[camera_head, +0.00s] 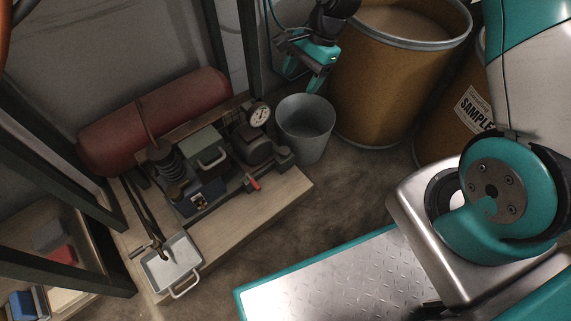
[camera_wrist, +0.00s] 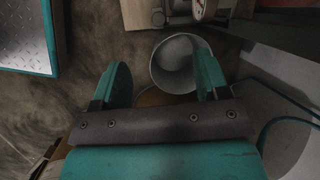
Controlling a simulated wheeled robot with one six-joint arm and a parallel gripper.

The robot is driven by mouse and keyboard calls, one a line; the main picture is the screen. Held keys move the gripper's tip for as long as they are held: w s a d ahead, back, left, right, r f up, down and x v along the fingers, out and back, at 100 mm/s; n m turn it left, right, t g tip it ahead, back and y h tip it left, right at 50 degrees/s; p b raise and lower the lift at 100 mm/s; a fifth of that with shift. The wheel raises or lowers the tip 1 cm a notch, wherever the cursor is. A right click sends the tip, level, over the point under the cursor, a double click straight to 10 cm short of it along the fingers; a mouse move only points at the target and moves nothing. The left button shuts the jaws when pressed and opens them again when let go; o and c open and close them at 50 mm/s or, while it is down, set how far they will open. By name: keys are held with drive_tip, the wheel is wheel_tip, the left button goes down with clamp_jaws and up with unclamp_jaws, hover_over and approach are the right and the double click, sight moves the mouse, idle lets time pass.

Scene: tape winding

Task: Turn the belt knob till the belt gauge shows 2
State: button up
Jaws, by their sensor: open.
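A round white gauge (camera_head: 259,115) stands at the right end of the machine, beside the grey bucket. Its needle and numbers are too small to read. Part of it also shows at the top edge of the wrist view (camera_wrist: 197,9). A small dark round part (camera_wrist: 158,18) sits by the end of the wooden base; I cannot tell whether it is the belt knob. A red-handled part (camera_head: 252,183) sticks out at the machine's front. My gripper (camera_wrist: 163,64) is open and empty, its fingers apart over the bucket. In the head view it hangs at the top, behind the machine's right end.
The grey bucket (camera_head: 305,128) stands right of the wooden base (camera_head: 240,232). Large brown drums (camera_head: 385,85) stand behind it. A red tank (camera_head: 150,118) lies behind the machine, and a metal tray (camera_head: 173,264) sits at front left. Dark frame posts stand nearby.

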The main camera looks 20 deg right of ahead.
sight(285, 150)
drive_tip(key=w+d+f+m+b, duration=0.1)
drive_tip(key=d+f+m+b, duration=0.1)
drive_tip(key=f, duration=0.5)
drive_tip(key=w+d+f+m+b, duration=0.1)
drive_tip(key=f+m, duration=0.1)
drive_tip(key=f, duration=0.4)
drive_tip(key=b+x, duration=0.3)
drive_tip(key=x, duration=0.2)
drive_tip(key=b+x, duration=0.3)
drive_tip(key=x, duration=0.3)
drive_tip(key=b+x, duration=0.3)
drive_tip(key=x, duration=0.3)
drive_tip(key=shift+s, duration=0.25)
drive_tip(key=shift+r, duration=0.1)
drive_tip(key=c, duration=0.9)
